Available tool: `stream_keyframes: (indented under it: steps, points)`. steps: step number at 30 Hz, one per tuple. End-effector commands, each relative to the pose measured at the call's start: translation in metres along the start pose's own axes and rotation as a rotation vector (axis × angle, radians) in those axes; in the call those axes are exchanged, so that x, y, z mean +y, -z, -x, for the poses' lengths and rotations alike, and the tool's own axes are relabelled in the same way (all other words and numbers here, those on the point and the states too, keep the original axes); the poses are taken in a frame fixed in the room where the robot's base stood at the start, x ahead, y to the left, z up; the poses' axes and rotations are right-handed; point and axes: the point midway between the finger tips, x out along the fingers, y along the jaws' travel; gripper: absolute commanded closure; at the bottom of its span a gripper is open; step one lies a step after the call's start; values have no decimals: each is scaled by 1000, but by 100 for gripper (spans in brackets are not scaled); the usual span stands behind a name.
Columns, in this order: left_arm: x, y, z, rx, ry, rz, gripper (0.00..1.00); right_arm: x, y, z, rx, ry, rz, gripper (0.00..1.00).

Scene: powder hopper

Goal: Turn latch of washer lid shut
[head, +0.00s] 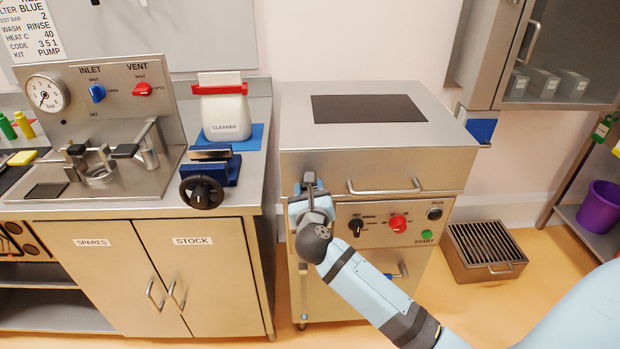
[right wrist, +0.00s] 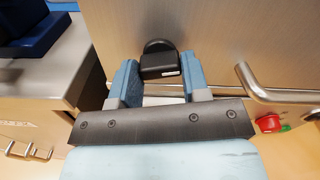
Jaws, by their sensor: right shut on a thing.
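The washer (head: 370,280) is a steel cabinet with a lid (head: 400,145) that is down on top and has a dark panel. A bar handle (head: 385,187) runs along the lid's front; it also shows in the right wrist view (right wrist: 285,94). The small black latch (right wrist: 160,62) is at the front left of the lid. My right gripper (head: 311,195) is at that latch, and in the right wrist view its blue fingers are either side of it, shut on it. My left gripper is not in view.
Below the lid is a panel with a black knob (head: 356,226), a red knob (head: 398,223) and a green START button (head: 427,235). A floor grate (head: 487,246) lies at the right.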

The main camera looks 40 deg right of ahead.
Motion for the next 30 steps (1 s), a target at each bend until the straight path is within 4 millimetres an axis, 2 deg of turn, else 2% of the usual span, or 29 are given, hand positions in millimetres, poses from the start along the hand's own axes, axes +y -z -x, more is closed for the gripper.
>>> stream_keyframes:
  steps: [1,10,16,26,30]
  points:
    - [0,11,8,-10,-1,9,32,-2,-8,1,6,-1,43,81]
    - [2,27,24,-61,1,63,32,-2,-7,1,7,-2,328,81]
    - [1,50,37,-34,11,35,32,-1,-7,1,6,-3,519,81]
    - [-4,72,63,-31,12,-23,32,-1,-6,1,5,-3,831,81]
    - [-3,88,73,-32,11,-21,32,-1,-5,1,4,-4,958,81]
